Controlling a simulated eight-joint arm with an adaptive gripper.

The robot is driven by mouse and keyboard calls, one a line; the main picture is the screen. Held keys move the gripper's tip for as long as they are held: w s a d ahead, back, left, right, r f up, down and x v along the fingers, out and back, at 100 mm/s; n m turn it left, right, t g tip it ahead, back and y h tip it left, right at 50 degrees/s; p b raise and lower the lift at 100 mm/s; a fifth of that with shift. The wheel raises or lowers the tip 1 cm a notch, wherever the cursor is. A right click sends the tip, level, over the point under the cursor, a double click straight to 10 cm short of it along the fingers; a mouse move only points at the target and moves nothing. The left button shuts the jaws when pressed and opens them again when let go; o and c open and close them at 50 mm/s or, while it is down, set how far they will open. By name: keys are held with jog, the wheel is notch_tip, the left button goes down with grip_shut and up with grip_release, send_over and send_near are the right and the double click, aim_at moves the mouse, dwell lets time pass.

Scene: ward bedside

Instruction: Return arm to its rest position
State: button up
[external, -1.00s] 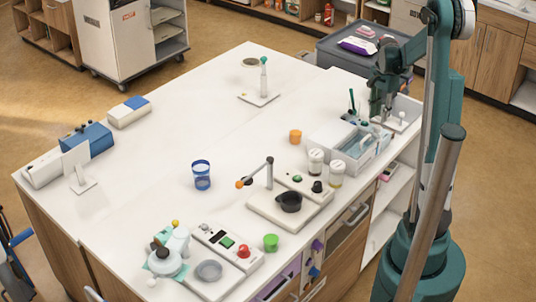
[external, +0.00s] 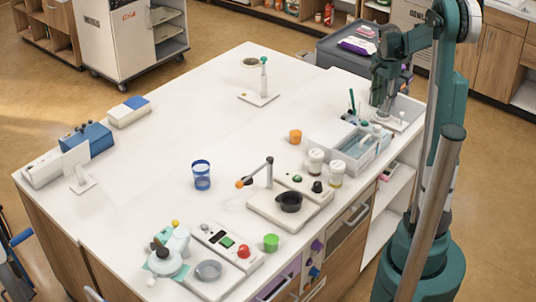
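My gripper (external: 384,108) hangs pointing down at the right end of the white table (external: 150,170), just behind the grey organizer tray (external: 345,165). It is small and dark here, and I cannot tell whether its fingers are open or shut, or whether it touches anything. My teal arm rises at the right edge of the view, with its upper part bent over toward the table.
Two white-lidded jars (external: 315,162), an orange cup (external: 295,136) and a device with a black bowl (external: 289,201) stand near the tray. A blue cup (external: 201,174) stands mid-table. A grey cart (external: 330,50) is behind. The table's left middle is clear.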

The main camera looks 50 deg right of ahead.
jog(key=shift+a, duration=0.1)
jog(key=w+a+r+n+t, duration=0.1)
jog(key=a+r+n, duration=0.2)
jog(key=a, duration=0.6)
jog(key=w+a+r+n+t+h, duration=0.1)
jog(key=w+a+r+n, duration=0.15)
jog(key=a, duration=0.55)
jog(key=a+r+n+t, duration=0.15)
jog(key=a+n, duration=0.25)
jog(key=a, duration=0.5)
jog(key=s+a+n+t, duration=0.1)
jog(key=s+a+n, duration=0.1)
jog(key=a, duration=0.5)
jog(key=s+a+n+t, duration=0.1)
jog(key=s+a+n, duration=0.2)
jog(key=a+n, duration=0.2)
jog(key=s+a+n+t+y, duration=0.1)
jog(key=a+n, duration=0.3)
jog(key=a, duration=0.7)
jog(key=shift+s+a+r+t, duration=0.2)
jog(key=shift+s+t, duration=0.15)
jog(key=shift+s, duration=0.5)
jog(key=shift+n, duration=0.25)
jog(key=shift+c, duration=0.7)
